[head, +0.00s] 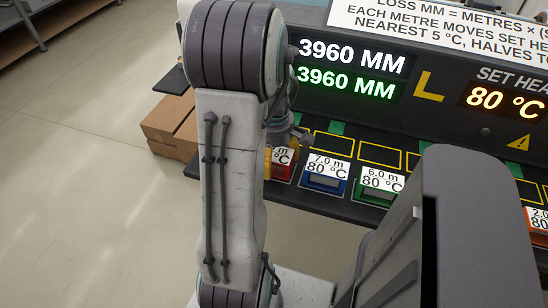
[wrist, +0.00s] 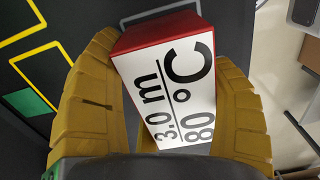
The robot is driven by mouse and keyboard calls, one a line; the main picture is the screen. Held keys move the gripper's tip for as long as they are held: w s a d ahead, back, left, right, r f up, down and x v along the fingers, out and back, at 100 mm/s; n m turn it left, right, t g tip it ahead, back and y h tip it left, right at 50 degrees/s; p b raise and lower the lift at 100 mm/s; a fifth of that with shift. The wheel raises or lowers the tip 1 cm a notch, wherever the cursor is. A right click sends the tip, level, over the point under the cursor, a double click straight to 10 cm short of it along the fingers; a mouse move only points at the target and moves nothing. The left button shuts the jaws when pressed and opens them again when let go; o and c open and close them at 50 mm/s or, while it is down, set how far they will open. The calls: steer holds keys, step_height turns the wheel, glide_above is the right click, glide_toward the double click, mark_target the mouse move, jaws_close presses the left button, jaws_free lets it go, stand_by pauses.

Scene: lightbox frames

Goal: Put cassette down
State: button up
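A red cassette (wrist: 160,35) with a white label reading 3.0 m, 80 °C sits between the two yellow fingers of my gripper (wrist: 165,55) in the wrist view. The fingertips close on its two sides. In the head view the red cassette (head: 282,172) shows at the left end of the front row, partly hidden by my arm and gripper. It is at or just above the dark shelf; I cannot tell whether it touches. Beside it stand a blue cassette (head: 324,183) labelled 7.0 m and a green cassette (head: 377,196) labelled 6.0 m, both 80 °C.
The dark shelf (head: 345,208) has empty yellow-outlined spots (head: 381,154) behind the cassettes. An orange cassette (head: 537,222) stands at far right. The panel display (head: 350,70) reads 3960 MM twice and 80 °C. Cardboard boxes (head: 165,125) lie left of the shelf; the floor at left is clear.

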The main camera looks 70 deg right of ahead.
steer(key=o, duration=0.4)
steer(key=shift+o, duration=0.2)
step_height(320, 180, up, 12)
steer(key=shift+r+p, duration=0.15)
steer(key=shift+p, duration=0.95)
